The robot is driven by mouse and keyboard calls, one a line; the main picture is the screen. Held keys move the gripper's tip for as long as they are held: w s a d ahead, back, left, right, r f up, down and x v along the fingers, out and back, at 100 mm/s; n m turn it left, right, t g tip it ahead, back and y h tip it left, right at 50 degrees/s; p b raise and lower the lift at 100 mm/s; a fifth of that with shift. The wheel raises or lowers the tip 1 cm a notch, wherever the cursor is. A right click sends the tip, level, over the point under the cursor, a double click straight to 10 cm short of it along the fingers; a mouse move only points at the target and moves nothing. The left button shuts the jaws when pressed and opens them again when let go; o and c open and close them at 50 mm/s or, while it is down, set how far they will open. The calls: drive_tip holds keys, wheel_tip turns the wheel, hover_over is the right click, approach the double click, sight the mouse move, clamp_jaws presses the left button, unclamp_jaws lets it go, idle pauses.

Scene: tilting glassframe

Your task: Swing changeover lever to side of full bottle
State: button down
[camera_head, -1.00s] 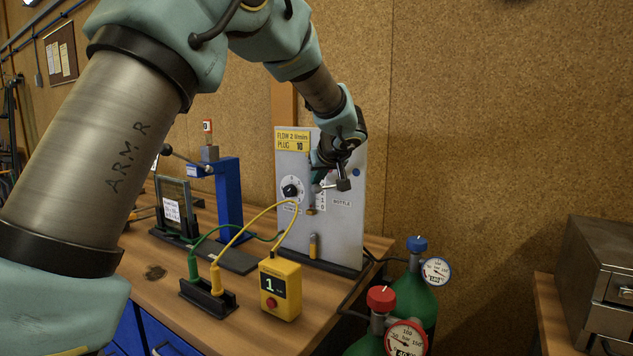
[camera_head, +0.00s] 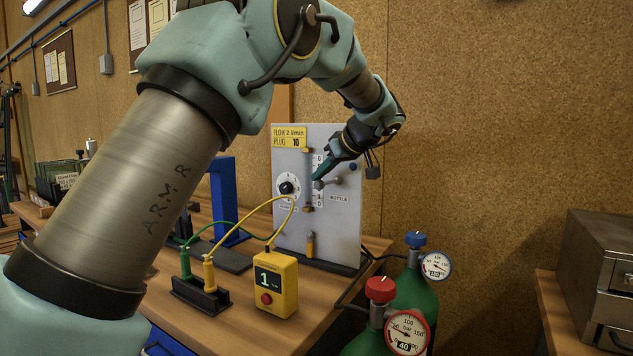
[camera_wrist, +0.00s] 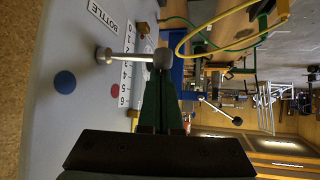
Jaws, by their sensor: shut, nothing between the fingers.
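The changeover lever (camera_head: 328,183) is a short metal rod on the upright grey panel (camera_head: 342,225), above the BOTTLE label. It points left, its dark ball knob in front of the flow scale. In the wrist view the lever (camera_wrist: 130,56) runs from its round hub to the ball. My gripper (camera_head: 317,177) is shut and empty, green fingertips right beside the knob; I cannot tell if they touch. A blue dot (camera_wrist: 65,80) and a red dot (camera_wrist: 115,90) mark the panel. The red-valved bottle (camera_head: 370,343) and blue-valved bottle (camera_head: 415,295) stand at right; their gauge needles are too small to read surely.
A yellow meter (camera_head: 276,285) showing 1 stands on the wooden bench, with yellow and green cables to a black socket block (camera_head: 201,295). A blue stand (camera_head: 228,200) is behind. A metal cabinet (camera_head: 600,280) is at right. Space before the panel's right side is open.

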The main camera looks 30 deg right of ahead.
sight(325, 183)
drive_tip(key=s+n+y, duration=0.1)
drive_tip(key=s+d+n+g+y+p, duration=0.1)
drive_tip(key=n, duration=0.1)
drive_tip(key=s+d+n+y+p, duration=0.1)
drive_tip(key=shift+s+d+y, duration=0.15)
drive_tip(key=shift+d+y, duration=0.1)
drive_tip(key=shift+y, duration=0.05)
drive_tip(key=shift+w, duration=0.2)
drive_tip(key=shift+w+p, duration=0.55)
drive_tip(key=shift+w, duration=0.15)
